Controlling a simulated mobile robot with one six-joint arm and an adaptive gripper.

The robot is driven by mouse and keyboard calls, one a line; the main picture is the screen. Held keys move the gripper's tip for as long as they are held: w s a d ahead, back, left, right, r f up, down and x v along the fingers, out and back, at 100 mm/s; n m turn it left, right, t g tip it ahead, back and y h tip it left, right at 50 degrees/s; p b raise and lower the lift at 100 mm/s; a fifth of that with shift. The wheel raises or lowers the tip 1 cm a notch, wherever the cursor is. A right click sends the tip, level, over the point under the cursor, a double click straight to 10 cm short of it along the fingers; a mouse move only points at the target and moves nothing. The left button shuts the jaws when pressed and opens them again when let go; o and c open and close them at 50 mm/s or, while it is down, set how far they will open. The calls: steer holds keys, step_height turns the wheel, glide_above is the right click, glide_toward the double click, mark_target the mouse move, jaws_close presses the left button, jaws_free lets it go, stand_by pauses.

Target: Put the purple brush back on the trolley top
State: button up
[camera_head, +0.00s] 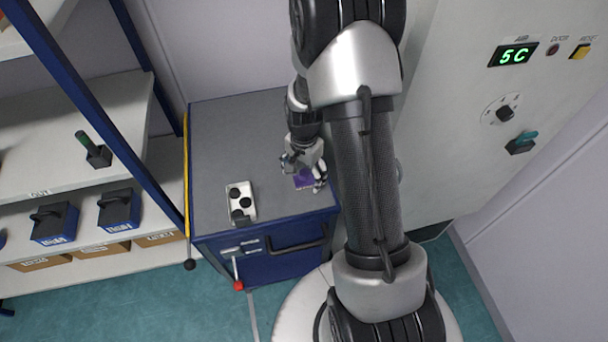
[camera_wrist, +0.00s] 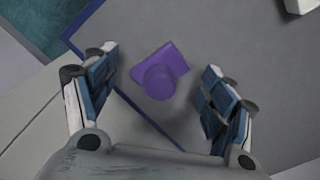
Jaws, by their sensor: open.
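The purple brush (camera_wrist: 160,75) rests on the grey trolley top (camera_wrist: 210,35), near one edge of it. It has a flat squarish base and a round knob-like part on top. In the head view the brush (camera_head: 304,180) shows as a small purple patch at the right front of the trolley top (camera_head: 235,130), partly covered by my gripper. My gripper (camera_head: 303,172) is over the brush. In the wrist view my gripper (camera_wrist: 155,95) is open, with one finger on each side of the brush and a visible gap to both. Nothing is held.
A red-tipped lever (camera_head: 237,273) sticks out at the trolley front. Shelves (camera_head: 75,120) stand at the left, and a machine panel (camera_head: 500,110) stands at the right.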

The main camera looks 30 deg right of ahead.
step_height(320, 180, up, 11)
steer(key=p, duration=0.3)
steer(key=shift+f, duration=0.2)
step_height(320, 180, up, 7)
steer(key=n+t, duration=0.1)
steer(key=n, duration=0.1)
glide_above(304, 172)
steer(key=s+a, duration=0.1)
steer(key=a, duration=0.2)
steer(key=s+a+r+n+t, duration=0.1)
steer(key=s+a+r+n, duration=0.25)
steer(key=r, duration=0.45)
steer(key=s+a+r+n+t, duration=0.1)
steer(key=s+a+r+n, duration=0.2)
steer(key=s, duration=0.4)
steer(key=s+a+r+n+t, duration=0.1)
steer(key=s+a+r+n, duration=0.2)
steer(key=s, duration=0.5)
steer(key=shift+r+n+t, duration=0.3)
steer(key=shift+r+n, duration=0.5)
steer(key=shift+n, duration=0.05)
